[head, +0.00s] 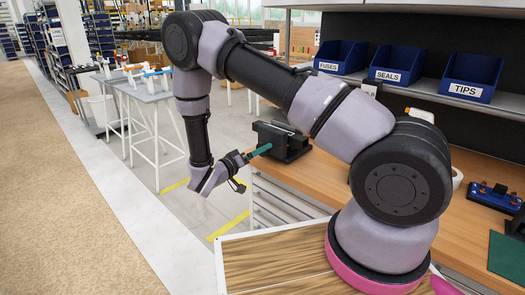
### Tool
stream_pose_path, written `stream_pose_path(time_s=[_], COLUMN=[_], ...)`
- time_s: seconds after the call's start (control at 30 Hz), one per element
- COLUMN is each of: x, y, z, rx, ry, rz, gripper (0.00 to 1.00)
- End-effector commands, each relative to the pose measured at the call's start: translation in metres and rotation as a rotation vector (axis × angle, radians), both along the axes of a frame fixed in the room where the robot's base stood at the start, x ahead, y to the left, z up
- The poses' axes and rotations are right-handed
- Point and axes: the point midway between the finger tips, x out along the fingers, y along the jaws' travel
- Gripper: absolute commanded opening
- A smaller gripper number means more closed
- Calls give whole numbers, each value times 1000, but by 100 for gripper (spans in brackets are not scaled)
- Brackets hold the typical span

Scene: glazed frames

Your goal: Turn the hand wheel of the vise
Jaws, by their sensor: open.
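My gripper (243,158) is at the left end of this teal part, pointing towards the vise. Its jaws are open. They are small in the head view, and I cannot tell whether they touch the wheel or are around it. My arm reaches over the bench from the right.
Blue bins labelled FUSES (341,57), SEALS (397,66) and TIPS (472,78) stand on a shelf above the workbench (320,175). A blue device (494,196) and a green mat (507,255) lie at the right. The floor left of the bench is open.

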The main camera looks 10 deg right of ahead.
Motion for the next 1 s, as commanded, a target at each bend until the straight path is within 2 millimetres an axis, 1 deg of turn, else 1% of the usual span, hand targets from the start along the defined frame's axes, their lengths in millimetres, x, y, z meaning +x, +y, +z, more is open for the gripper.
stream_pose_path(time_s=[0.03, 0.1, 0.2, 0.5, 0.53, 0.57, 0.6, 0.67, 0.7, 0.73, 0.77, 1.0], x=[4, 8, 12, 13, 13, 13, 13, 13, 13, 13, 13, 13], y=[-6, -13, -18, -20, -20, -20, -20, -20, -20, -20, -20, -19], z=[0, 0, 0, 0, 0, 0, 0, 0, 0, 0, 0, 0], rx=[0, 0, -1, -1, -1, -1, -1, -1, -1, -1, -1, -14], ry=[0, 1, 1, 0, 0, 0, 0, 0, 1, 1, 1, 20], rz=[-2, -1, 0, 1, 1, 1, 1, 1, 0, 0, 0, 1], gripper=[98, 98, 98, 98, 94, 83, 67, 44, 29, 18, 14, 14])
